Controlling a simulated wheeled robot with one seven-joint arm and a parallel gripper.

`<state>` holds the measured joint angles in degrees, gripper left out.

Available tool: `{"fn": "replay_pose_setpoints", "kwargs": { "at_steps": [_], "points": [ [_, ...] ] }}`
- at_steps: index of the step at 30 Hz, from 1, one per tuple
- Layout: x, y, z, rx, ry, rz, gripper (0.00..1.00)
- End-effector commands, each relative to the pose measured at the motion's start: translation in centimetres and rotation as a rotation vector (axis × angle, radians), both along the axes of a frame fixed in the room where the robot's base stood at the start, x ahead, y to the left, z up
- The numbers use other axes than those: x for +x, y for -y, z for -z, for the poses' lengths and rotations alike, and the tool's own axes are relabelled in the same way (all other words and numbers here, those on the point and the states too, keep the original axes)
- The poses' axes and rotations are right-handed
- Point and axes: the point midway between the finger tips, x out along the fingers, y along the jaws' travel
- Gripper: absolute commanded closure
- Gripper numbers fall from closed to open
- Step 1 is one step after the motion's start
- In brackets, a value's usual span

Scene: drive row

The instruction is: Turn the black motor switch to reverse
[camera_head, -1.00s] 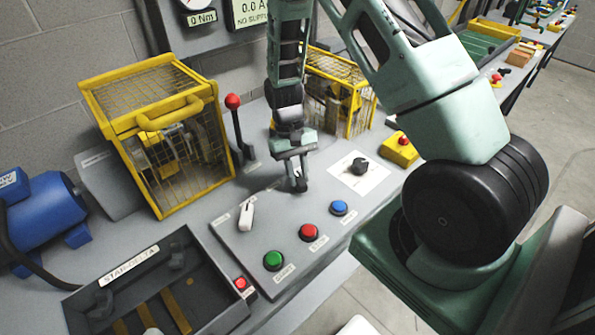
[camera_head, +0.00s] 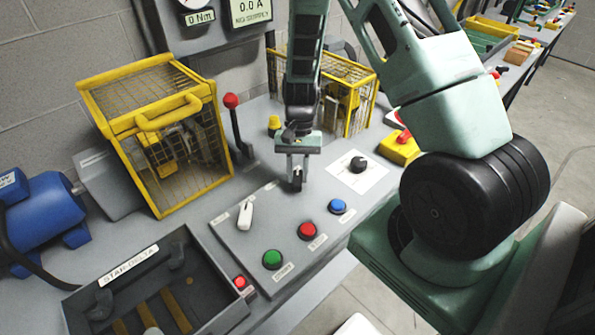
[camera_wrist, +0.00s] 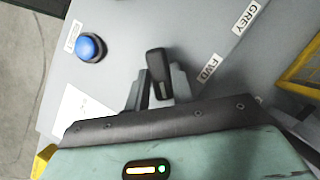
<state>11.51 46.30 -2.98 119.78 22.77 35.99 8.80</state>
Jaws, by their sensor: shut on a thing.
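The black motor switch (camera_head: 297,184) is a small dark lever on the sloped grey panel, mostly hidden by my gripper in the head view. In the wrist view the black switch (camera_wrist: 158,66) stands between my fingers, with a FWD label (camera_wrist: 209,68) to its right. My gripper (camera_head: 297,176) points down over the panel and is shut on the switch. The fingers also show on both sides of the switch in the wrist view (camera_wrist: 160,88). The lever's exact setting is hard to read.
A black round knob (camera_head: 358,164) on a white plate is to the right. Blue (camera_head: 338,207), red (camera_head: 307,231) and green (camera_head: 272,259) buttons and a white selector (camera_head: 246,215) lie nearer. A red-topped lever (camera_head: 235,125) and yellow cages (camera_head: 160,135) stand behind.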

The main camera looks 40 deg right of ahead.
Motion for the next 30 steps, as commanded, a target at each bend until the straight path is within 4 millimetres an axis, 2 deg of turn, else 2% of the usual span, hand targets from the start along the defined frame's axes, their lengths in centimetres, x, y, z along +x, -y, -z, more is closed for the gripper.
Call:
{"fn": "replay_pose_setpoints", "kwargs": {
  "at_steps": [8,9,11,12,23,26,30],
  "points": [
    [0.2,0.1,-0.1,-0.002,0.005,0.006,0.99],
    [0.2,0.1,-0.1,-0.002,0.005,0.006,0.74],
    [0.2,0.1,-0.1,-0.002,0.005,0.005,0.57],
    [0.2,0.1,-0.1,-0.002,0.004,0.005,0.55],
    [0.3,0.2,-0.6,-0.001,0.004,0.003,0.55],
    [0.7,0.5,-1.7,-0.001,0.006,0.001,0.55],
    [1.5,1.4,-4.4,-0.002,0.009,0.003,0.55]
  ]
}}
